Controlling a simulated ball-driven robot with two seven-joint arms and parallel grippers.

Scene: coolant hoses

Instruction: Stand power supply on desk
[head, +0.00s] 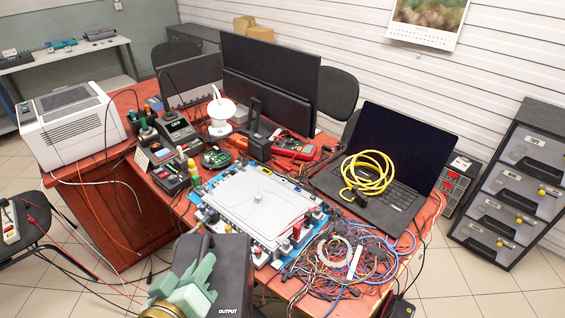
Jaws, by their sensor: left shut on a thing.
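The power supply (230,262), a dark box marked OUTPUT, is at the bottom of the head view, in front of the desk's near edge. My left gripper (198,281), pale green, is shut on its left side; the box hides part of the grip. The box covers part of the desk's near edge, and I cannot tell whether it touches the desk. The reddish-brown desk (122,199) is crowded. My right gripper is not in view.
A white-topped blue tray (257,203) lies just beyond the power supply. Tangled wires (345,262) fill the near right corner. A laptop (395,160) with a yellow cable, monitors (268,75) and a white printer (72,125) stand farther back. Bare desk shows near the printer.

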